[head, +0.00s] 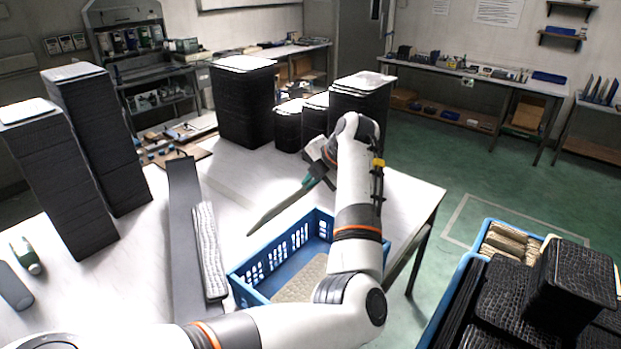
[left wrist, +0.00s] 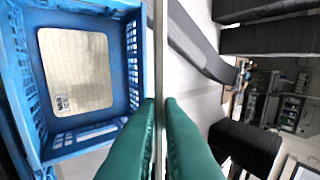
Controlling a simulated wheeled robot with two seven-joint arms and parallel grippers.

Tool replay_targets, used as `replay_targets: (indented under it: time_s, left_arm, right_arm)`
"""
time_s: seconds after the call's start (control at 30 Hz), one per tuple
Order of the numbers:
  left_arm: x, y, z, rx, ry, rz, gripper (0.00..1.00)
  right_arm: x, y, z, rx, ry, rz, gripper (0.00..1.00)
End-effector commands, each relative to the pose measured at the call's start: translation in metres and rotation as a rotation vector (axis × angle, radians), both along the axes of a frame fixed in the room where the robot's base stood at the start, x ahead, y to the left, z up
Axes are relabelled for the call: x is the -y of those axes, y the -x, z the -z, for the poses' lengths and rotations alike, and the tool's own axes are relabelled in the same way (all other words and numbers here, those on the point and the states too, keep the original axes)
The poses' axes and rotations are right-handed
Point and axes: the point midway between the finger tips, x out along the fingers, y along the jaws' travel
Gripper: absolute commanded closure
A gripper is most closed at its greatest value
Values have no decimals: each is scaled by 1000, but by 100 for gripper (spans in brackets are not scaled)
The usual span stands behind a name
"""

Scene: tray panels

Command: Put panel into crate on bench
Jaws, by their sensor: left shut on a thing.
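My left gripper (head: 316,180) is above the bench and shut on a thin panel (head: 282,208), which sticks out down and to the left, seen nearly edge-on. In the left wrist view the green fingers (left wrist: 160,125) close on the panel (left wrist: 158,50), which shows as a narrow strip. The blue crate (head: 262,262) stands on the white bench (head: 130,270), below and near the held panel; my arm hides its right part. A pale panel (left wrist: 75,70) lies flat on the crate floor. My right gripper is out of view.
Tall black stacks (head: 243,105) stand at the back of the bench, others (head: 92,130) at the left. A long dark grey strip (head: 183,215) and a pale textured piece (head: 209,250) lie left of the crate. A filled blue container (head: 458,275) is at the lower right.

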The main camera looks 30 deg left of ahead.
Motion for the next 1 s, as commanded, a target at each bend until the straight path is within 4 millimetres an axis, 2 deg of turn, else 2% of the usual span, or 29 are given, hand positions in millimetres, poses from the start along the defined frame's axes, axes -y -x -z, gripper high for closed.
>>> replay_targets:
  time_s: [1.0]
  left_arm:
    - [-1,0,100,0,-2,2,100]
  right_arm:
    - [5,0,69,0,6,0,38]
